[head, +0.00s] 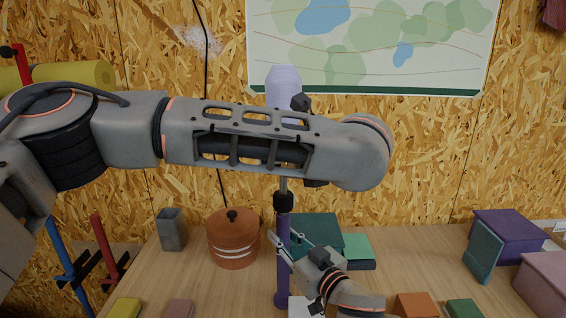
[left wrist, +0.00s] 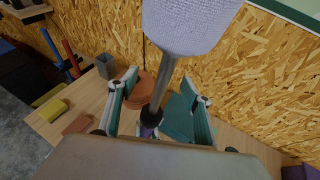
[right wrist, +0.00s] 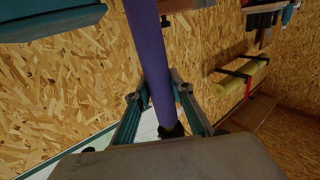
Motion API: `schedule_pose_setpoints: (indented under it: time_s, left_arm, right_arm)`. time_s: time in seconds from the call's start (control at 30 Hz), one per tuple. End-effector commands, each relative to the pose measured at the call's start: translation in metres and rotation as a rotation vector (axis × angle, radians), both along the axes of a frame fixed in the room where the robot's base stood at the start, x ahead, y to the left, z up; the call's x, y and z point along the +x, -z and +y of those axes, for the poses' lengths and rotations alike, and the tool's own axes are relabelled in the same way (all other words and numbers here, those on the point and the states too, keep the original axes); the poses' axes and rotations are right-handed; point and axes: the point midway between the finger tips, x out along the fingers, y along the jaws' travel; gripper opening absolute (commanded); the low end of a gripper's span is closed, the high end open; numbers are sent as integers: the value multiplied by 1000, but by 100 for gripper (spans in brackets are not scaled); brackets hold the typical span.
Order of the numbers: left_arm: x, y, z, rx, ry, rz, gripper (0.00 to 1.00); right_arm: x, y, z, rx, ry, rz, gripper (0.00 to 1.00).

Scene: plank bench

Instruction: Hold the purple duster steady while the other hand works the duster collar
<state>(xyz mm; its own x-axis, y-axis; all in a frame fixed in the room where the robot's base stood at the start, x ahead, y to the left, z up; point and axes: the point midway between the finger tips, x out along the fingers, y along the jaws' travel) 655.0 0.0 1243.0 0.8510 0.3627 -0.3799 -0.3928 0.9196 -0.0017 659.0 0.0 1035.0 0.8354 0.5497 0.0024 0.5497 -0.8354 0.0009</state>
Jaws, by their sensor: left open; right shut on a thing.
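The duster stands upright on the bench. It has a pale lavender head (head: 284,79), a grey metal shaft (left wrist: 168,82), a black collar (head: 284,201) and a purple handle (head: 283,283). My right gripper (head: 286,246) is shut on the purple handle below the collar; the right wrist view shows its fingers (right wrist: 160,88) on both sides of the handle. My left arm crosses in front of the duster in the head view and hides its middle and my left gripper. In the left wrist view my left gripper (left wrist: 159,82) is open, with the shaft between its fingers and clear gaps either side.
On the bench (head: 400,260), a lidded terracotta pot (head: 233,243) and grey cup (head: 172,231) stand left of the duster. Teal boxes (head: 315,232) lie behind it. A purple box (head: 507,236) and pink box (head: 545,284) stand right. Clear bench lies right of centre.

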Motion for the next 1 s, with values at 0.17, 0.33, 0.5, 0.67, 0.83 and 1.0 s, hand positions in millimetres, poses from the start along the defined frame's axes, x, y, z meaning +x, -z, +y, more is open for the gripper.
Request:
schedule_pose_setpoints:
  time_s: [0.17,0.33,0.5,0.67,0.83,1.0]
  left_arm:
    - [0,1,0,0,0,1,49]
    - [0,1,0,-1,0,1,49]
    - [0,1,0,-1,0,1,49]
    - [0,1,0,-1,0,0,49]
    - [0,1,0,-1,0,1,49]
    - [0,1,0,-1,0,0,49]
  right_arm:
    - [-1,11,-1,-9,3,16,30]
    - [0,7,0,-5,1,10,42]
    - [0,4,0,-3,1,5,42]
    - [-6,3,-4,-1,1,5,42]
    - [-29,4,-19,-3,1,6,42]
    - [-59,5,-39,-2,1,8,42]
